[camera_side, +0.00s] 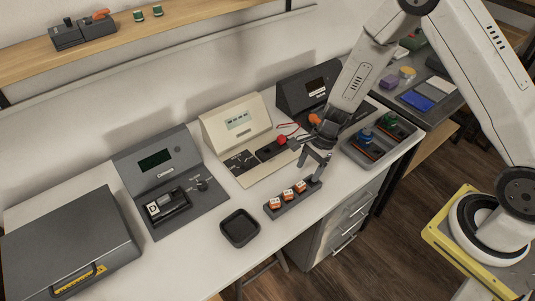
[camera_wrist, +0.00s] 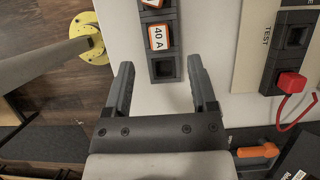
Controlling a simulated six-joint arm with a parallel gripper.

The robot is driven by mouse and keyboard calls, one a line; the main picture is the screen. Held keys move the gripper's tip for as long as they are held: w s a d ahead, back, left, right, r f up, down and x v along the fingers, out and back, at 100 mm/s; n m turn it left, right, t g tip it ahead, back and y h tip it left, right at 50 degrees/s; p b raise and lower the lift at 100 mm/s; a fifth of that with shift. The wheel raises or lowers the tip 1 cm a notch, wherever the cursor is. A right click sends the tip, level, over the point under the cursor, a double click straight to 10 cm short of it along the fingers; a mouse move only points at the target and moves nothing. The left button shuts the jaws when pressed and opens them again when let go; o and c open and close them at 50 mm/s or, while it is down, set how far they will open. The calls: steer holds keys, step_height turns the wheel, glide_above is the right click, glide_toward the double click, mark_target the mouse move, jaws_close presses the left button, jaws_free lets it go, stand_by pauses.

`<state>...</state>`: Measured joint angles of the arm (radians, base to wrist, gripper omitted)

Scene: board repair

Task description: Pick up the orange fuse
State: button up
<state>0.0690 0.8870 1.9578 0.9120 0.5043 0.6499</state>
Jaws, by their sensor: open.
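Three orange fuses with white labelled tops sit in a row in a dark fuse strip (camera_side: 272,213) on the white bench. In the side view they are the near fuse (camera_side: 275,203), the middle fuse (camera_side: 288,194) and the far fuse (camera_side: 300,187). The wrist view shows a fuse marked "40 A" (camera_wrist: 159,37) and part of another (camera_wrist: 152,3). An empty socket (camera_wrist: 163,68) is at the strip's end. My gripper (camera_side: 312,166) is open and empty above that end; in the wrist view its fingers (camera_wrist: 161,70) straddle the empty socket, short of the 40 A fuse.
A black square tray (camera_side: 239,228) stands left of the strip. A grey bin (camera_side: 360,157) with parts stands to the right. Bare bench lies around the strip.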

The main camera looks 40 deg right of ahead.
mark_target(301, 184)
steer(key=shift+f, duration=0.15)
steer(key=shift+x, duration=2.55)
steer(key=shift+a, duration=0.1)
jaws_close()
